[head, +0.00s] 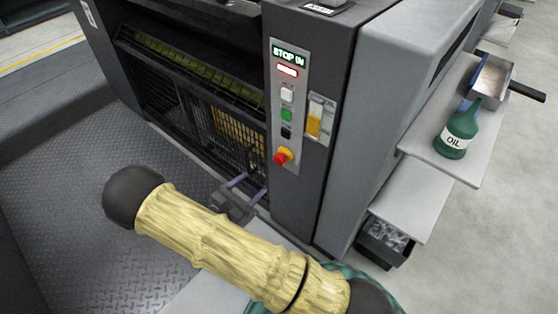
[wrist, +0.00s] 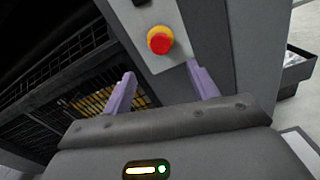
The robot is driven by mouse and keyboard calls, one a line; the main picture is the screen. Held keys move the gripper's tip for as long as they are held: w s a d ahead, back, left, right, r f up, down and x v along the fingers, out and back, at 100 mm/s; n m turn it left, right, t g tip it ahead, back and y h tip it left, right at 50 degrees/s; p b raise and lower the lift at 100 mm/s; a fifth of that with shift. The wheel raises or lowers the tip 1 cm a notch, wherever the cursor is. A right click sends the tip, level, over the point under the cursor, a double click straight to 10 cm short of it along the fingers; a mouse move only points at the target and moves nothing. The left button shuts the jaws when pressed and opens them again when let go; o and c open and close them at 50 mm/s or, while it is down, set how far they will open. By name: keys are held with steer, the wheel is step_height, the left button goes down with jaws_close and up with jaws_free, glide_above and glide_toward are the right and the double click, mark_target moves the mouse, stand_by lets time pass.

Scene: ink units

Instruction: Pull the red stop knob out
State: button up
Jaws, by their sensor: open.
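The red stop knob (head: 280,158) sits on a yellow base near the bottom of the light control panel (head: 277,94). The panel's display reads "STOP IN", with a red lit strip below it. In the wrist view the red knob (wrist: 160,43) is above and between my two purple fingers, beyond their tips. My gripper (wrist: 161,78) is open and empty, with its fingers apart. In the head view my gripper (head: 250,188) is below and to the left of the knob, clear of it. My arm hides part of the area below.
A yellow rocker switch (head: 314,119) is right of the panel. White, green and black buttons are above the knob. A wire guard (head: 225,135) is to the left. At the right, a shelf (head: 440,120) holds a green oil bottle (head: 457,130) and a metal pan (head: 491,80).

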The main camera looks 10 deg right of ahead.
mark_target(277, 161)
steer(key=b+x, duration=0.3)
steer(key=x, duration=1)
steer(key=shift+w+d, duration=0.25)
steer(key=shift+d, duration=0.1)
steer(key=shift+c, duration=0.5)
